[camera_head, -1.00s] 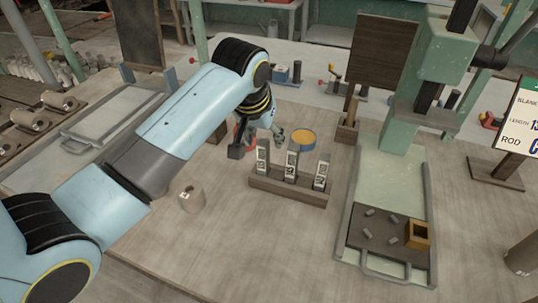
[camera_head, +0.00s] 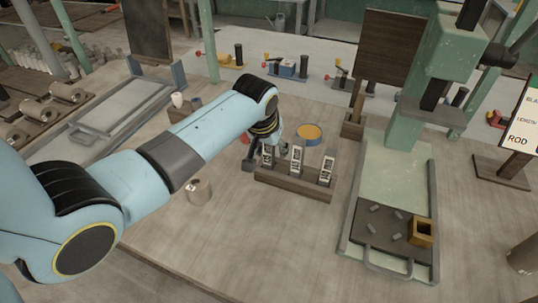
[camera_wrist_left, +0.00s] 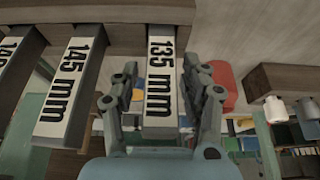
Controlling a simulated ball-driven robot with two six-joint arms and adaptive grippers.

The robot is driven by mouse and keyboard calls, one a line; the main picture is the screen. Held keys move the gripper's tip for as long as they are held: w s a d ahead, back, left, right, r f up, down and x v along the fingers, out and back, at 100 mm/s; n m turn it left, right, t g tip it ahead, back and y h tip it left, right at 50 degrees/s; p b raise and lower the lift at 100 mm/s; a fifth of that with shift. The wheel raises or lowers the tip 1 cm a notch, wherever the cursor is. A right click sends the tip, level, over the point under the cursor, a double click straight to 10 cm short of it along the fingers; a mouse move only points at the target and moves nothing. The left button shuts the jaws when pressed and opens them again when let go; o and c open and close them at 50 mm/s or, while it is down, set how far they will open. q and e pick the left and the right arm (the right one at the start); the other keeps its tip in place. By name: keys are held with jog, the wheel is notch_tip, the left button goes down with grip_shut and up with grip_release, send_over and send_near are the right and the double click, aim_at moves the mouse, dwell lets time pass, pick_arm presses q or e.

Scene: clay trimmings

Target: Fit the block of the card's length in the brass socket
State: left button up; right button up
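Three upright pale-labelled blocks stand in a dark wooden rack (camera_head: 295,188). The leftmost block (camera_head: 267,158) shows in the left wrist view as the 135 mm block (camera_wrist_left: 161,75); beside it is the 145 mm block (camera_wrist_left: 68,85). My right gripper is out of view.
A green press (camera_head: 430,75) stands behind the tray (camera_head: 345,235), which holds several small grey bits. A beige cylinder (camera_head: 199,190) stands left of the rack. The table in front of the rack is clear.

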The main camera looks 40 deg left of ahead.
pick_arm(q)
grip_shut()
notch_tip(320, 180, up, 10)
dwell(0.6)
